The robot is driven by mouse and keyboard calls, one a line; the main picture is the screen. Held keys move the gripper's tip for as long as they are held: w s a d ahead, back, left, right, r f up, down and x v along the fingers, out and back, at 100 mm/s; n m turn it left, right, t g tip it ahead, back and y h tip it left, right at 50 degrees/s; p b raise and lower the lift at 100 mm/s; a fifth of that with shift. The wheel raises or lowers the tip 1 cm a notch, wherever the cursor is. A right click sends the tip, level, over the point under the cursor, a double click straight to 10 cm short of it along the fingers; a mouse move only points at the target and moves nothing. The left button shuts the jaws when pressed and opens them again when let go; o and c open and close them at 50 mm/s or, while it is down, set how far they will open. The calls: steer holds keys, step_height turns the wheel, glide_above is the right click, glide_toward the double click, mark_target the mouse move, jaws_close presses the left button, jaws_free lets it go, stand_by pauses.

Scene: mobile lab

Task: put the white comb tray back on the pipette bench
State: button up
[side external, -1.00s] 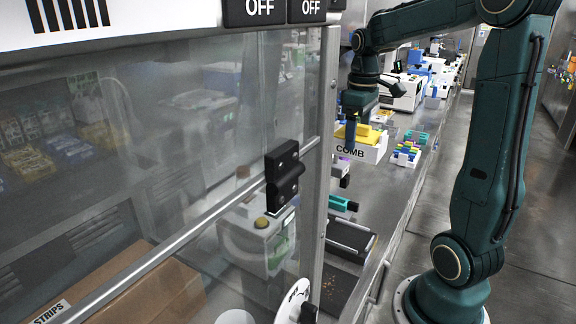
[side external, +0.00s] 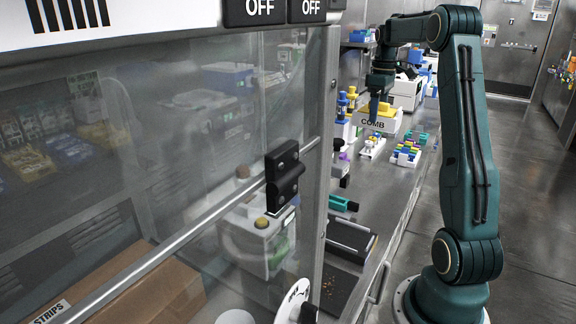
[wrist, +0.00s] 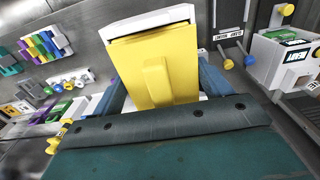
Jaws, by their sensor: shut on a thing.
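The white comb tray (side external: 373,125), labelled COMB and with a yellow insert, hangs in my gripper (side external: 378,106) over the far part of the bench in the side view. In the wrist view, the white tray (wrist: 150,20) and its yellow insert (wrist: 158,75) sit between the blue fingers of my gripper (wrist: 160,90), which is shut on it. The tray appears raised above the bench (side external: 385,190). My gripper partly hides its near end in the wrist view.
A rack of coloured tubes (side external: 405,154) stands right of the tray, and a small white rack (side external: 371,147) shows just below it. Blue-and-yellow bottles (side external: 343,105) stand to its left. A glass-fronted cabinet (side external: 150,170) fills the left foreground.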

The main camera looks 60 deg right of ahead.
steer(key=d, duration=0.2)
steer(key=s+d, duration=0.1)
steer(key=shift+d+f, duration=0.2)
steer(key=shift+f, duration=0.05)
steer(key=shift+s+d+f, duration=0.1)
steer(key=shift+d+f, duration=0.05)
steer(key=shift+d, duration=0.1)
step_height(320, 180, down, 28)
steer(key=shift+a+r, duration=0.1)
steer(key=shift+r, duration=0.15)
stand_by(1.0)
steer(key=shift+f, duration=0.15)
steer(key=o, duration=1)
step_height(320, 180, up, 12)
steer(key=shift+r, duration=0.2)
